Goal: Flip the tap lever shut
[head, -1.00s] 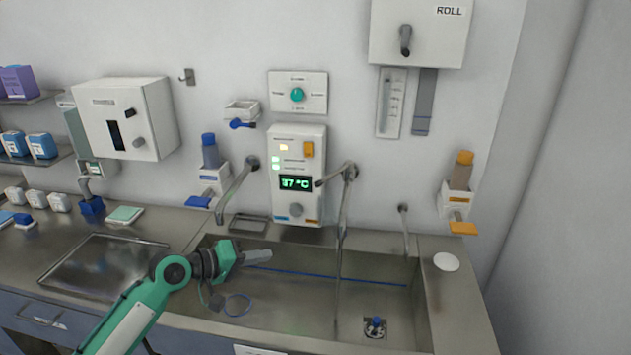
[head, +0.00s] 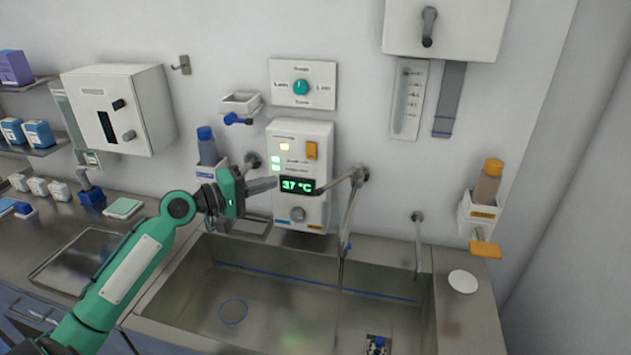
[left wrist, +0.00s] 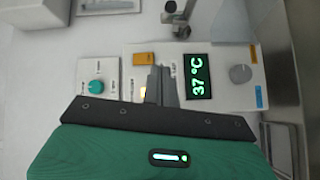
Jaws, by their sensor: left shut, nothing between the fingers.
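A grey wall tap (head: 350,205) stands right of the control panel in the head view. Its lever (head: 337,182) points left from the wall mount toward the panel's display. Part of a grey tap fitting (left wrist: 178,22) shows at the top of the left wrist view. My left gripper (head: 276,184) is shut and empty, in front of the panel's left side and left of the lever tip, apart from it in the picture. The shut fingers (left wrist: 161,84) show against the panel in the left wrist view. My right gripper is not in view.
The white panel (head: 298,150) shows 37 °C. A second tap (head: 252,160) is partly hidden behind my left gripper. A steel sink (head: 290,300) lies below. Soap dispensers hang at left (head: 206,150) and right (head: 486,190). A thin vertical streak below the right tap is unclear.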

